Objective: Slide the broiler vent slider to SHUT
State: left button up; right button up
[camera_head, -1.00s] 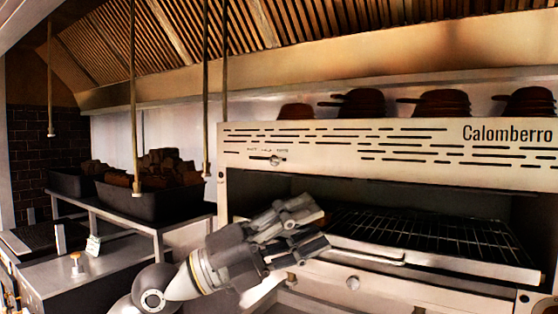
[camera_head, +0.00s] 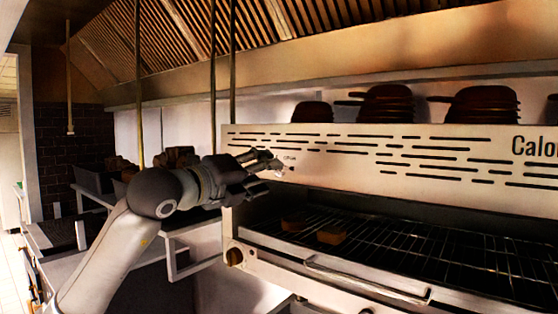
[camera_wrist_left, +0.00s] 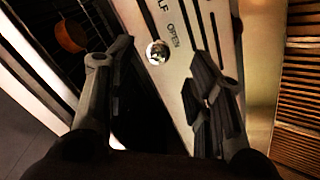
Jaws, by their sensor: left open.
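The broiler vent slider shows as a shiny round knob (camera_wrist_left: 157,53) in the left wrist view, beside the word OPEN on the pale slotted front panel. Part of the word HALF shows at the top edge. In the head view the panel (camera_head: 330,140) spans the broiler's top, and my gripper partly covers the slider area. My left gripper (camera_head: 280,164) is open in front of the panel's left part. In the left wrist view its fingers (camera_wrist_left: 163,51) stand on either side of the knob; I cannot tell whether they touch it. The right gripper is not in view.
Below the panel is the open broiler with a wire rack (camera_head: 400,250), brown pieces (camera_head: 331,237) on it and a front handle (camera_head: 365,280). Stacked dark pans (camera_head: 385,105) stand on top. Thin vertical rods (camera_head: 213,80) hang near my arm. A dark bin stands behind it.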

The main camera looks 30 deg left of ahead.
aim_at(277, 171)
pick_arm(q)
jog(key=w+p, duration=0.1)
jog(key=w, duration=0.1)
jog(key=w+p, duration=0.1)
jog(key=w, duration=0.3)
jog(key=shift+w+d+f+p, duration=0.15)
jog(key=shift+d+p, duration=0.1)
jog(key=shift+p, duration=0.15)
jog(key=shift+w, duration=0.15)
jog(key=shift+c, duration=0.6)
jog(key=c, duration=0.7)
grip_shut()
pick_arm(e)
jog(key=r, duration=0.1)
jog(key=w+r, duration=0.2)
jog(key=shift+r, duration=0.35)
